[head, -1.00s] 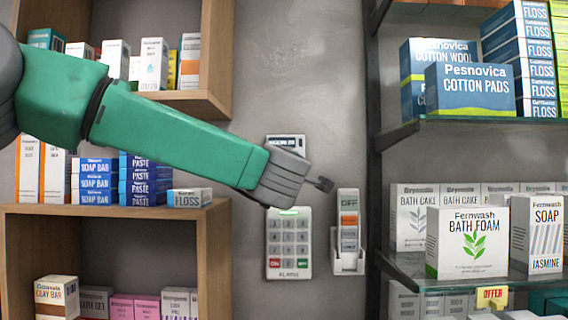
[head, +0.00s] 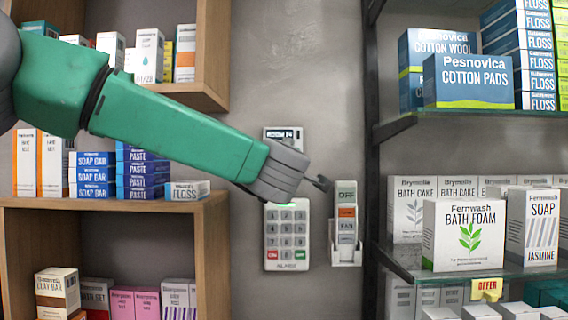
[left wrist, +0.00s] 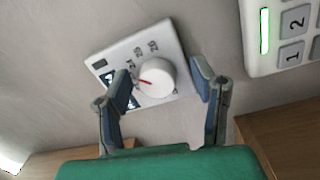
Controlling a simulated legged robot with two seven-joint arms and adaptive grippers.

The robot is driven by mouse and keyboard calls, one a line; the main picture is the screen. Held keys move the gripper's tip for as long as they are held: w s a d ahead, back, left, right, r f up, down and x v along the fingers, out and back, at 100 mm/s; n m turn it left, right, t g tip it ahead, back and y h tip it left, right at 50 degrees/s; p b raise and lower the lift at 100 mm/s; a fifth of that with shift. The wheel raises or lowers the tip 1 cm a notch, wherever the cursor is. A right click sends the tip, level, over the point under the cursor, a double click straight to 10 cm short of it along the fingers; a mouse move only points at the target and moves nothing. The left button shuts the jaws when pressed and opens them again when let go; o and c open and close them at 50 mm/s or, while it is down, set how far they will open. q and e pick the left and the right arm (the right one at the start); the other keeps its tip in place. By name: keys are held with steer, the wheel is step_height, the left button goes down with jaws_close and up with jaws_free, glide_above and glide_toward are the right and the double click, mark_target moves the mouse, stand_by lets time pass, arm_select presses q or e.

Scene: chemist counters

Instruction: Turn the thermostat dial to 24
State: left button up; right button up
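The thermostat is a white wall plate (left wrist: 108,63) with a round white dial (left wrist: 157,78), seen tilted in the left wrist view. A red mark on the dial points left, toward the printed numbers, which are too small to read surely. My left gripper (left wrist: 161,76) is open, with one finger on each side of the dial. The right finger looks apart from it; I cannot tell whether the left one touches. In the head view only the top of the thermostat (head: 284,133) shows above my left wrist, and its dial is hidden. My right gripper is not in view.
An alarm keypad (head: 287,253) is on the wall just below, with a remote (head: 346,225) in a white holder to its right. Wooden shelves (head: 215,60) with boxes stand at left, glass shelves (head: 420,125) with boxes at right. Bare wall lies above the thermostat.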

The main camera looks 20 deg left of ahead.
arm_select(q)
steer(key=v, duration=1.2)
steer(key=shift+f, duration=0.1)
